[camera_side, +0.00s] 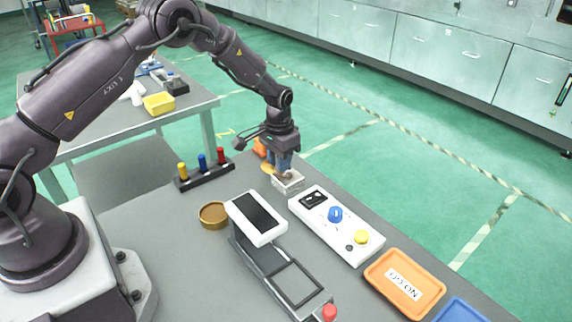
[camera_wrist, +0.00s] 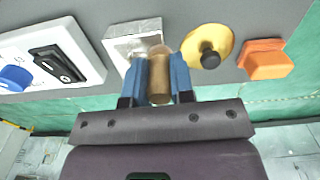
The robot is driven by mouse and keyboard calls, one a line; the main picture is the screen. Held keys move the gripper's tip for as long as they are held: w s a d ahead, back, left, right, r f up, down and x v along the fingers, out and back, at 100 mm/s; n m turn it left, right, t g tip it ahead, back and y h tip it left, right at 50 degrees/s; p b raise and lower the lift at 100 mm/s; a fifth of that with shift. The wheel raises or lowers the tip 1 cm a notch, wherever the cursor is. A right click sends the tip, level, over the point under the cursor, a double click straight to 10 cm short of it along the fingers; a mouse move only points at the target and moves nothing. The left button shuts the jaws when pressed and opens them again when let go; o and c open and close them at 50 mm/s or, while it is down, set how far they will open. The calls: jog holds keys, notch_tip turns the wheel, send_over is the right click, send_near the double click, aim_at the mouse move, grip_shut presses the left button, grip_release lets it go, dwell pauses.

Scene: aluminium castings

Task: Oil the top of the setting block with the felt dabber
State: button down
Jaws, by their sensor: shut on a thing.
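My gripper (camera_side: 284,168) points down at the far edge of the grey table, just above the setting block. In the wrist view its two blue fingers (camera_wrist: 158,76) are shut on a tan cylinder, which I take to be the felt dabber (camera_wrist: 159,80). The setting block (camera_side: 289,184) is a silvery metal block lying flat; it also shows in the wrist view (camera_wrist: 124,40). The dabber's far end overlaps the block's right part in the wrist view. I cannot tell whether it touches the top. The fingers mostly hide the dabber in the side view.
A yellow round piece with a black knob (camera_wrist: 209,52) and an orange block (camera_wrist: 265,60) sit close by. A white control panel (camera_side: 335,225), a screen device (camera_side: 257,217), a brown dish (camera_side: 213,214), a tool rack (camera_side: 204,176) and an orange tray (camera_side: 377,264) stand around.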

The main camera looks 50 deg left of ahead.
jog(key=shift+a, duration=0.55)
jog(key=shift+d, duration=3.6)
notch_tip(320, 180, up, 8)
jog(key=shift+a, duration=0.1)
